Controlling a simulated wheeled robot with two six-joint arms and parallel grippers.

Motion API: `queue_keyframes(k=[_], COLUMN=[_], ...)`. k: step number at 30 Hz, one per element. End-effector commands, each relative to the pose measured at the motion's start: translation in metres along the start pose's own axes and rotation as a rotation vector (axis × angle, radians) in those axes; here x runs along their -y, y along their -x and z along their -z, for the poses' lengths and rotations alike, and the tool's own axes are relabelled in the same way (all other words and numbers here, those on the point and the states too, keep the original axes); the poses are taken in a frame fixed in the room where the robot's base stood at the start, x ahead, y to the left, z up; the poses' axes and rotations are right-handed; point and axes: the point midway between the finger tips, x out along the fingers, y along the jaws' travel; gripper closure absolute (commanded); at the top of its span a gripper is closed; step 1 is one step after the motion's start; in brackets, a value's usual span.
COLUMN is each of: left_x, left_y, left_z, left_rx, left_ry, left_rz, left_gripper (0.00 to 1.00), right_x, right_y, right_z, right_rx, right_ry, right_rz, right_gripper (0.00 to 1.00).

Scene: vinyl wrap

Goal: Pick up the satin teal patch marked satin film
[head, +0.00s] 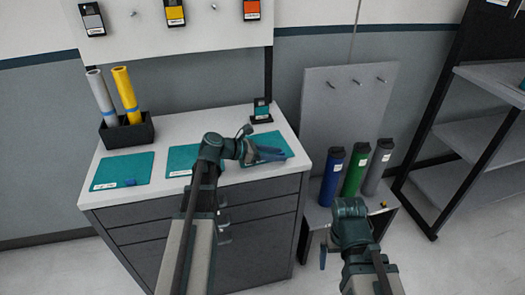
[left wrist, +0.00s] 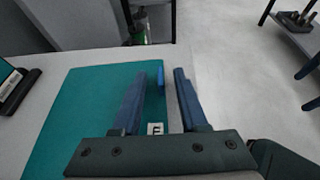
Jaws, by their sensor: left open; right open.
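Several flat teal patches lie on the white cabinet top: a left one (head: 125,168), a middle one (head: 180,158) partly behind my left arm, and a right one (head: 268,140). Their white labels are too small to read, so I cannot tell which is satin film. My left gripper (head: 272,155) is open above the right patch. In the left wrist view its open fingers (left wrist: 162,75) straddle that patch's edge, with a blue tab (left wrist: 161,78) between them and a label (left wrist: 155,128) partly visible.
A black holder (head: 127,134) with a grey and a yellow roll stands at the back left. A small black stand (head: 261,114) sits behind the right patch. A dark shelf rack (head: 470,140) is at the right.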

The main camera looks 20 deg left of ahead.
Motion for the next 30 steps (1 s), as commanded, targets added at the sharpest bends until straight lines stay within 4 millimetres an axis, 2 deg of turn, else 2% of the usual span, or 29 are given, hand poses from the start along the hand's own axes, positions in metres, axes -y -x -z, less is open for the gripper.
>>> queue_keyframes(k=[5,8,12,13,30], left_x=[0.0002,0.0002,0.0002,0.0002,0.0002], left_y=[-0.0003,-0.0002,-0.0001,-0.0001,0.0014], left_z=[-0.0004,-0.0004,-0.0004,-0.0004,-0.0037], left_rx=[0.0,0.0,0.0,0.0,0.0], left_ry=[0.0,0.0,0.0,0.0,0.0], left_rz=[0.0,0.0,0.0,0.0,0.0], left_gripper=[0.57,0.72,0.97,1.0,1.0], right_x=[0.0,0.0,0.0,0.0,-0.0004], right_y=[0.0003,0.0003,0.0003,0.0003,0.0039], right_z=[0.0,0.0,0.0,0.0,-0.0002], right_rx=[0.0,0.0,0.0,0.0,0.0], right_ry=[0.0,0.0,0.0,0.0,0.0], right_rz=[0.0,0.0,0.0,0.0,0.0], right_gripper=[0.0,0.0,0.0,0.0,0.0])
